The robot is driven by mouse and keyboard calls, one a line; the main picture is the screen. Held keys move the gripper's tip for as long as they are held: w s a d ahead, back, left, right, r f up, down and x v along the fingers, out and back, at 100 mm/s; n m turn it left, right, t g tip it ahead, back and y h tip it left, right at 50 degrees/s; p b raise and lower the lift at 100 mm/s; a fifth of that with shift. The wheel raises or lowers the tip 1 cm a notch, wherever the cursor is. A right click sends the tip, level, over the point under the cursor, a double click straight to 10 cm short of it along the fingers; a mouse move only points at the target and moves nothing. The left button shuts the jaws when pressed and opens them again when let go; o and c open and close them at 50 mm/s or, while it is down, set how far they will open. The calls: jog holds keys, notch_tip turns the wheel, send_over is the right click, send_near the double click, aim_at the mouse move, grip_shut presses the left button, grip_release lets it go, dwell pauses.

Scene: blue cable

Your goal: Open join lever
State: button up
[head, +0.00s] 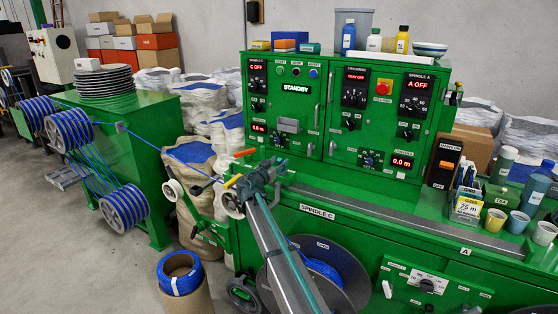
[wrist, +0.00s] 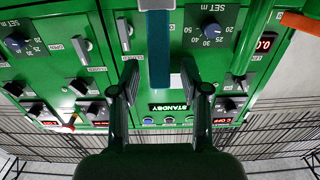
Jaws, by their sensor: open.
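My gripper (head: 254,184) is in front of the left part of the green machine (head: 330,75), among its small levers. In the wrist view its two fingers (wrist: 159,80) stand apart, with a teal bar (wrist: 158,55) showing between and beyond them. I cannot tell whether they touch that bar. No join label is readable, so I cannot tell which part is the join lever. The blue cable (head: 190,162) runs from the left towards my gripper.
Blue cable spools (head: 70,130) stand at the left. Pale sacks (head: 198,150) lie behind the cable. A blue coil (head: 180,273) rests on a cardboard drum below. Cups and bottles (head: 508,195) crowd the right ledge. Floor at the lower left is clear.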

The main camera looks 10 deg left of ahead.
jog(key=shift+w+d, duration=0.15)
jog(key=shift+w, duration=0.15)
grip_shut()
dwell(0.3)
